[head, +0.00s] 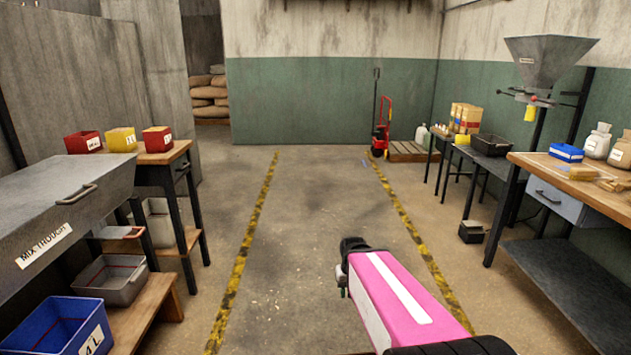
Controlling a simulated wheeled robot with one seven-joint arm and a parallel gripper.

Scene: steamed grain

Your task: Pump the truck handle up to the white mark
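A small red truck (381,132) stands at the far end of the room, by the green wall and near the right floor stripe. A thin dark handle (376,95) rises nearly upright from it. I cannot make out a white mark at this distance. A pink arm link of mine with a white stripe reaches forward from the bottom right, ending in a black joint. No gripper fingers show, and the truck is far beyond the arm.
Yellow-black stripes (243,255) edge a clear floor lane. A wooden pallet (408,151) lies right of the truck. A trough (60,205), a side table (150,160) and a blue bin (60,328) line the left. A workbench (540,165) and hopper (550,58) stand right.

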